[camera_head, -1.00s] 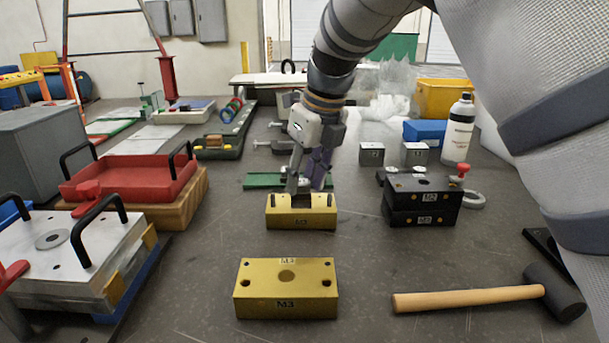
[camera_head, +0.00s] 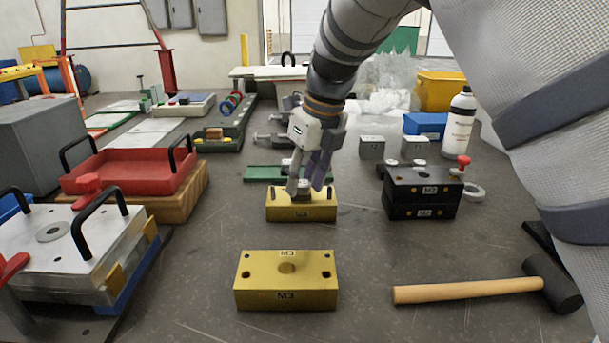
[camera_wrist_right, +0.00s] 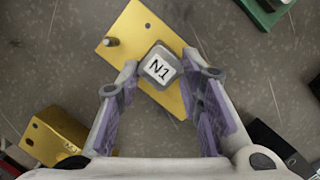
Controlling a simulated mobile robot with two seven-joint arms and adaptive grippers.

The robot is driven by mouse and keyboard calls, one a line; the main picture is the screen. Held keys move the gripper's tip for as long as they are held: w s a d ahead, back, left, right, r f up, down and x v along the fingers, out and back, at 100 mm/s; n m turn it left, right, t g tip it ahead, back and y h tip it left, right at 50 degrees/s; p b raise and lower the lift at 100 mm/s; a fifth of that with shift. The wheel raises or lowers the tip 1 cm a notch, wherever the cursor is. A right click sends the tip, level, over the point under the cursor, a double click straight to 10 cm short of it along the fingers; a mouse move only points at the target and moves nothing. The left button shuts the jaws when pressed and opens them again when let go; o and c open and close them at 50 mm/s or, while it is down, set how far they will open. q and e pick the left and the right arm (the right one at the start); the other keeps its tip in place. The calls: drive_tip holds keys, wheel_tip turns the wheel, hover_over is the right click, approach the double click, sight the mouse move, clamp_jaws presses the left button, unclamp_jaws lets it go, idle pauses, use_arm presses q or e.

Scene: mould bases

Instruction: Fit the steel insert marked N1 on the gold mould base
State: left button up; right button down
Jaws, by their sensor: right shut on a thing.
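The steel insert marked N1 (camera_wrist_right: 160,68) is a small grey block, label up, between the fingertips of my right gripper (camera_wrist_right: 163,82). In the wrist view it overlaps the middle of the gold mould base (camera_wrist_right: 130,40), turned about in line with it. In the head view my right gripper (camera_head: 305,186) points down over the same gold base (camera_head: 302,208), which has a dark pin near each end. The insert (camera_head: 304,190) is mostly hidden there by the fingers. I cannot tell whether it touches the base or is seated. My left gripper is not in view.
A gold block marked M3 (camera_head: 285,281) stands in front. Black blocks (camera_head: 422,192) are at the right, with a mallet (camera_head: 480,289) nearer. A red tray (camera_head: 130,175) is at the left.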

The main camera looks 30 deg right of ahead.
drive_tip(key=shift+f, duration=0.1)
drive_tip(key=c, duration=1)
unclamp_jaws()
drive_tip(key=shift+c, duration=0.2)
drive_tip(key=v, duration=1.2)
